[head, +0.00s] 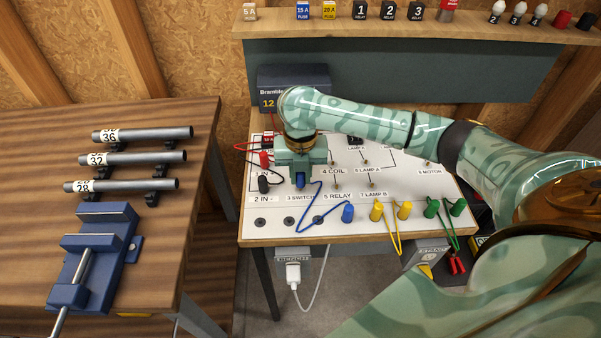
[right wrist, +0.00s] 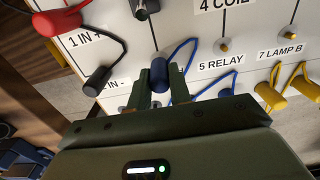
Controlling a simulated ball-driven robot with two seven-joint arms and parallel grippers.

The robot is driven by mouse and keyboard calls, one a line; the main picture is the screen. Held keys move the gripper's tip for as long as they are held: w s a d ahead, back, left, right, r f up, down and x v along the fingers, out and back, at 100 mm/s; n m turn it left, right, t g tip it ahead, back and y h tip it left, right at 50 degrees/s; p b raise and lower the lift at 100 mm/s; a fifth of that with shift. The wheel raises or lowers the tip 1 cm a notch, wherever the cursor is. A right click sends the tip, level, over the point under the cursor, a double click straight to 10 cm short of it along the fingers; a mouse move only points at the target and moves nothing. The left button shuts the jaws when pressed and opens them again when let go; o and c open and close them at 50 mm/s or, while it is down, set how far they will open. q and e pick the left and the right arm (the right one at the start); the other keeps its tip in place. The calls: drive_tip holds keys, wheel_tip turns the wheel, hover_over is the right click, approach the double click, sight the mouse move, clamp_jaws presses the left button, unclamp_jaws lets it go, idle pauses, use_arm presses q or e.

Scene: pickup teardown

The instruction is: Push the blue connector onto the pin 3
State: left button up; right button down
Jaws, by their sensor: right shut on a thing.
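My right gripper (head: 300,182) is over the white board (head: 290,231), just above the "3 SWITCH" label. It is shut on a blue connector (head: 300,180), which also shows between the two fingers in the right wrist view (right wrist: 161,78). A blue wire runs from this connector to a second blue connector (head: 348,213) at the board's front. Pin 3 itself is hidden behind the gripper and connector, so I cannot tell whether the connector touches it. My left gripper is not in view.
Red (head: 265,160) and black (head: 263,184) connectors sit left of my gripper. Bare pins 4 (head: 338,170) and 5 (head: 338,186) are close on its right. Yellow (head: 376,211) and green (head: 431,208) connectors line the front right. A blue vise (head: 101,243) stands on the left bench.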

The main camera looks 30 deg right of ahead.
drive_tip(key=shift+f, duration=0.85)
drive_tip(key=c, duration=1.2)
unclamp_jaws()
